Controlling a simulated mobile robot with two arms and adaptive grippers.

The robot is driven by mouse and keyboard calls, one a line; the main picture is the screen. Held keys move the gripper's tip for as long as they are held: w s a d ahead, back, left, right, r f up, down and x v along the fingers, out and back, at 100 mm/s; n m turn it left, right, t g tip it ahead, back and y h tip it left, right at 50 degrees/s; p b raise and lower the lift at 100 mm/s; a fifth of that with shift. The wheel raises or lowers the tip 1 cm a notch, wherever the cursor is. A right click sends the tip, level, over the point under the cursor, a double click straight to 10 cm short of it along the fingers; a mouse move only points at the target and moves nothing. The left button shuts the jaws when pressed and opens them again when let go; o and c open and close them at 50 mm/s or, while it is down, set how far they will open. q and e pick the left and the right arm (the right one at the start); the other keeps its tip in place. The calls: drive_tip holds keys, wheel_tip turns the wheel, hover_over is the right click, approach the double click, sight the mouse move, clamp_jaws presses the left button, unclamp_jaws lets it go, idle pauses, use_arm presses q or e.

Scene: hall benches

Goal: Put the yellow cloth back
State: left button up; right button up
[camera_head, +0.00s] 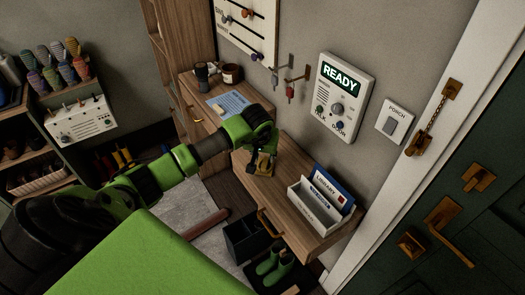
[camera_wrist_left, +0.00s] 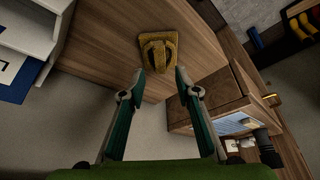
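The yellow cloth (camera_head: 261,163) lies folded on the wooden bench top (camera_head: 285,190), beside the wall. In the left wrist view the cloth (camera_wrist_left: 158,49) shows as a flat mustard piece with a raised loop or fold on top. My left gripper (camera_wrist_left: 160,75) is open and empty, and the cloth sits just beyond and between its fingertips. In the head view the left gripper (camera_head: 266,148) is over the cloth and hides part of it. I cannot tell whether they touch. My right gripper is not in view.
A white letter holder (camera_head: 315,208) stands on the bench's right end. A blue sheet (camera_head: 229,103), a jar (camera_head: 231,73) and a dark brush-like item lie on the farther top. A black bin (camera_head: 242,240) and green boots (camera_head: 273,266) stand below. Hooks (camera_head: 291,84) stick out above.

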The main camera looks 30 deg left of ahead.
use_arm(q)
drive_tip(key=b+v, duration=0.1)
drive_tip(key=v, duration=0.6)
drive_tip(key=shift+r+b, duration=0.15)
drive_tip(key=shift+b, duration=0.25)
